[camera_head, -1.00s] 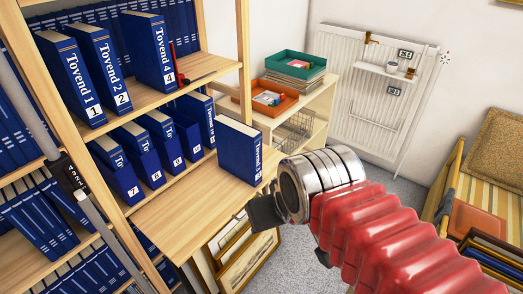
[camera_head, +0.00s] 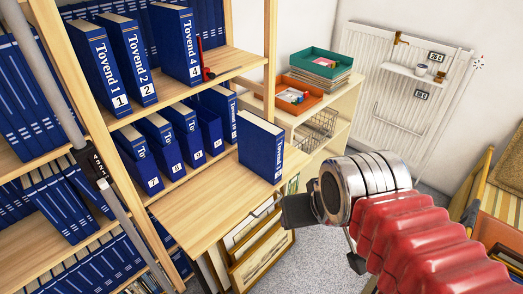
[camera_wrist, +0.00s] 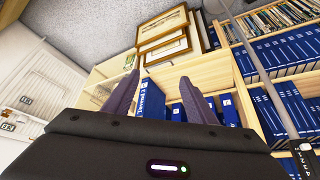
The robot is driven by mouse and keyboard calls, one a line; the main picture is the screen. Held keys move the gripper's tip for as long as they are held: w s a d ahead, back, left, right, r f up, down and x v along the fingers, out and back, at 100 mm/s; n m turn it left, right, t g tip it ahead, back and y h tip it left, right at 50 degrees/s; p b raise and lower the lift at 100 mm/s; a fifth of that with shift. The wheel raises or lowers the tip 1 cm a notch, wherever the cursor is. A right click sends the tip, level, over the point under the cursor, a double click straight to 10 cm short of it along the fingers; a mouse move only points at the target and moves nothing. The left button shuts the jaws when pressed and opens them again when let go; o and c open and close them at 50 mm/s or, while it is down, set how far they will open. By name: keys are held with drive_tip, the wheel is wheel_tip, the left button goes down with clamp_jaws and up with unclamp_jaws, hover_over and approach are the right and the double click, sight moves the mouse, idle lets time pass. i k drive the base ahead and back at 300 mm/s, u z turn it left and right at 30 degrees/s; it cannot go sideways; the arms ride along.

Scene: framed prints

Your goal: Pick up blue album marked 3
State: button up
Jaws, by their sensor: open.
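A blue album (camera_head: 260,148) stands upright and alone on the light wood pull-out board; its spine number is too small to read surely. It also shows in the wrist view (camera_wrist: 150,101), between my fingers in the picture but beyond them. My gripper (camera_head: 296,210) is right of and lower than this album in the head view, apart from it. In the wrist view my gripper (camera_wrist: 158,77) has its two dark fingers spread, with nothing held. Albums marked 1 (camera_head: 103,66), 2 (camera_head: 128,58) and 4 (camera_head: 178,44) stand on the shelf above.
The wooden board (camera_head: 205,208) is bare in front of the album. Several blue albums (camera_head: 165,147) stand behind it. Framed prints (camera_head: 262,255) lean below. A low cabinet with a green tray (camera_head: 315,66) and an orange tray (camera_head: 294,100) stands at the back, near a radiator (camera_head: 375,85).

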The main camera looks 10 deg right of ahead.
sight(260, 142)
drive_tip(key=i, duration=0.6)
drive_tip(key=u, duration=1.15)
